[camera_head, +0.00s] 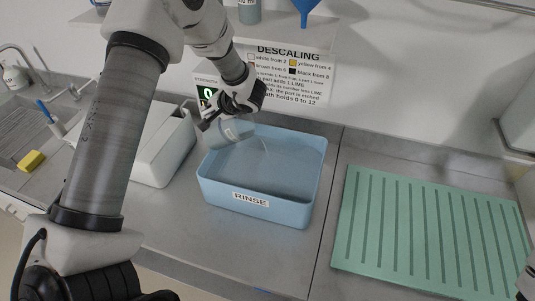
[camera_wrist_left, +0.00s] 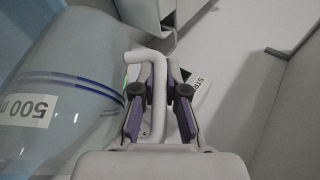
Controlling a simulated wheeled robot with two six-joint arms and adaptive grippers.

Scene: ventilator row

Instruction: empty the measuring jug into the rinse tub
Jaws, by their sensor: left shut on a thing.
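My left gripper (camera_head: 228,116) is above the back left of the rinse tub. It is shut on the handle of the measuring jug (camera_head: 233,133). The jug is clear, tilted well over, with its mouth toward the tub. A thin pale curved line shows at its mouth; I cannot tell if it is liquid or the rim. In the left wrist view the white handle stands between the fingers (camera_wrist_left: 158,100), and the jug (camera_wrist_left: 75,65) shows blue lines and a 500 label. The rinse tub (camera_head: 250,200) is light blue, labelled RINSE. Only a sliver of my right gripper may show at the bottom right edge.
A green ribbed mat (camera_head: 430,233) lies right of the tub. A white box (camera_head: 165,150) stands to the left, near a sink with a yellow sponge (camera_head: 31,161). A shelf above holds a blue funnel (camera_head: 304,10) and a container (camera_head: 249,12). A DESCALING sign (camera_head: 290,75) hangs behind.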

